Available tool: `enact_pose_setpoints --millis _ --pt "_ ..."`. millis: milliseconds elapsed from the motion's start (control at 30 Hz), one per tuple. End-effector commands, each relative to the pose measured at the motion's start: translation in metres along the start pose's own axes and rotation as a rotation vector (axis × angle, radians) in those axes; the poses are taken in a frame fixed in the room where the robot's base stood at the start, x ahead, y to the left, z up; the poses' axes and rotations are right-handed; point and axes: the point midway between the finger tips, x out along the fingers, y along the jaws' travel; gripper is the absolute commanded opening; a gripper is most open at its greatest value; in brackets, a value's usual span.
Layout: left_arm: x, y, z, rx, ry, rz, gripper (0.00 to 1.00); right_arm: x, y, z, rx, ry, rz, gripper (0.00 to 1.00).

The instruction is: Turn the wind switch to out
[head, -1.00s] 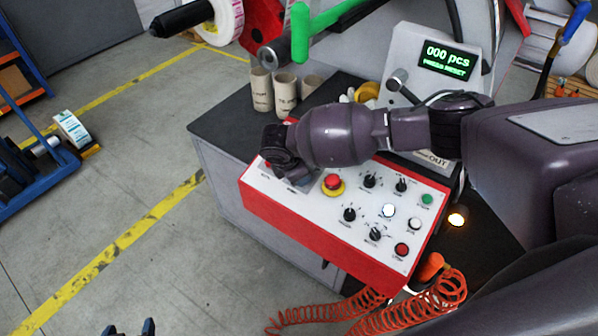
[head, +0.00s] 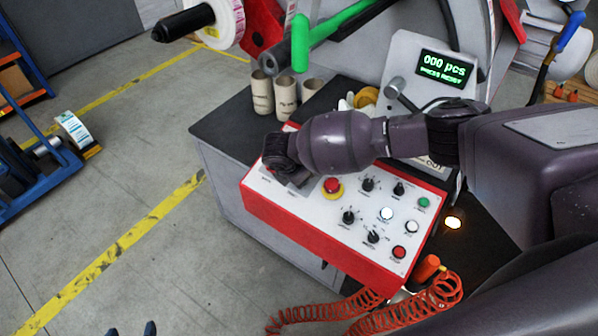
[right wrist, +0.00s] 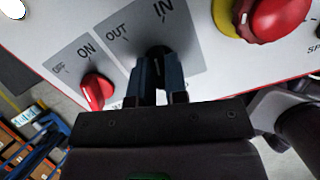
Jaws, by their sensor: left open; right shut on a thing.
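The wind switch (right wrist: 158,51) is a black knob on a grey plate marked OUT and IN, seen in the right wrist view. OUT is on the left of the plate and IN on the right. My right gripper (right wrist: 159,72) has its two dark fingers closed on the knob's sides. The fingers partly cover the knob, and I cannot tell which mark it points to. In the head view my right wrist hides this switch. My left gripper (head: 132,330) is open and empty at the bottom edge, over the floor, far from the panel.
The red-sided control panel (head: 306,240) carries a red emergency button (head: 332,185), several black knobs and lit buttons. A red ON/OFF switch (right wrist: 97,91) is beside the wind switch. Cardboard cores (head: 262,92) stand behind. An orange coiled hose (head: 440,292) hangs at the front right.

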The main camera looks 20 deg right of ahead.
Motion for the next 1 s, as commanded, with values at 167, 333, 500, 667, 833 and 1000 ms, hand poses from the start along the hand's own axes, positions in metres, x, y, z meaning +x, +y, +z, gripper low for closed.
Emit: enact_pose_setpoints --millis 167,333,500,667,833,1000 --pt "-0.0077 -0.0012 -0.0060 0.000 -0.012 0.000 0.71 -0.0015 -0.0011 0.0009 -0.165 0.000 0.023 0.00" --pt "-0.0095 -0.0016 0.0001 -0.001 -0.030 0.000 0.71 -0.0006 -0.0011 0.0009 -0.324 0.000 0.049 0.00" --pt "-0.0102 -0.0017 0.0013 -0.001 -0.032 -0.001 0.71 -0.0003 -0.0009 0.0008 -0.476 -0.001 0.074 0.00" --pt "-0.0103 -0.0014 0.0002 -0.002 -0.029 -0.001 0.71 -0.0004 -0.0009 0.0008 -0.598 -0.001 0.093 0.00" --pt "-0.0104 -0.0013 -0.0009 -0.003 -0.027 -0.001 0.71 -0.0002 -0.0009 0.0012 -0.698 -0.001 0.109 0.00" --pt "-0.0105 -0.0013 -0.0013 -0.003 -0.026 -0.001 0.71 -0.0004 -0.0009 0.0015 -0.763 -0.002 0.119 0.00"
